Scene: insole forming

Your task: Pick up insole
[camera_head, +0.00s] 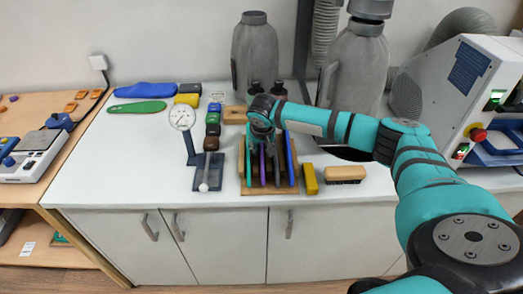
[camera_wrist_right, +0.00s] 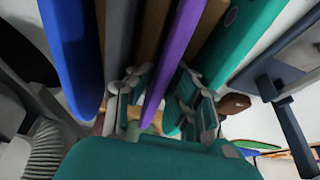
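A wooden rack (camera_head: 268,188) on the white table holds several upright insoles. Among them are a purple insole (camera_head: 262,165), a blue insole (camera_head: 291,160) and a teal insole (camera_head: 248,162). My right gripper (camera_head: 262,132) is over the rack, pointing down, and hides the upper ends of some insoles. In the right wrist view, the purple insole (camera_wrist_right: 176,62) runs between the two fingers of my right gripper (camera_wrist_right: 156,98). The fingers stand apart, with gaps beside the insole. The blue insole (camera_wrist_right: 72,55) is at the left of that view. My left gripper is not in view.
A dial gauge (camera_head: 182,118) on a stand is left of the rack. A yellow block (camera_head: 310,179) and a brush (camera_head: 345,174) lie to its right. Blue (camera_head: 147,90) and green (camera_head: 137,107) insoles lie flat at the back left. The table's front left is clear.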

